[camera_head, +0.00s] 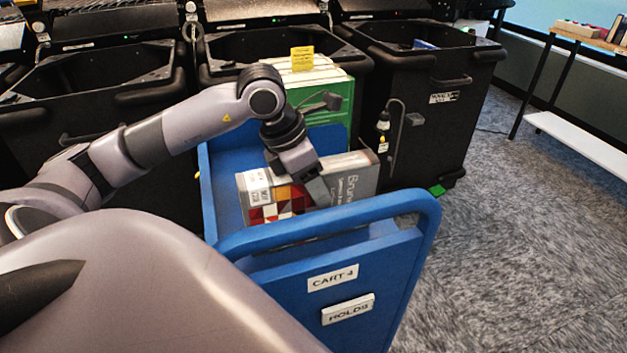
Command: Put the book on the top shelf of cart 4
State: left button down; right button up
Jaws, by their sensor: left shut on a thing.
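A book (255,181) with a white label and a red, yellow and dark mosaic pattern is inside the blue cart. A grey face with lettering (357,182) adjoins it on the right; I cannot tell if it is the same book. The blue cart (390,268) carries the labels CART 4 and HOLDS on its near end. My left gripper (319,190) reaches down over the cart and is shut on the book. The book's lower part and the shelf surface under it are hidden by the cart's near end, so contact cannot be told. My right gripper is out of view.
A green-and-white item with a yellow slip (302,58) stands at the cart's far end. Black bins (425,90) line the back, close behind the cart. A side table (585,135) with books stands far right.

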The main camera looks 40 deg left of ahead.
pick_arm(q)
jog(key=shift+c, duration=1.7)
grip_release()
jog(key=shift+r, duration=0.1)
jog(key=shift+o, duration=0.3)
jog(key=shift+f, duration=0.2)
jog(key=v, duration=0.7)
jog(key=shift+w, duration=0.1)
jog(key=shift+r, duration=0.2)
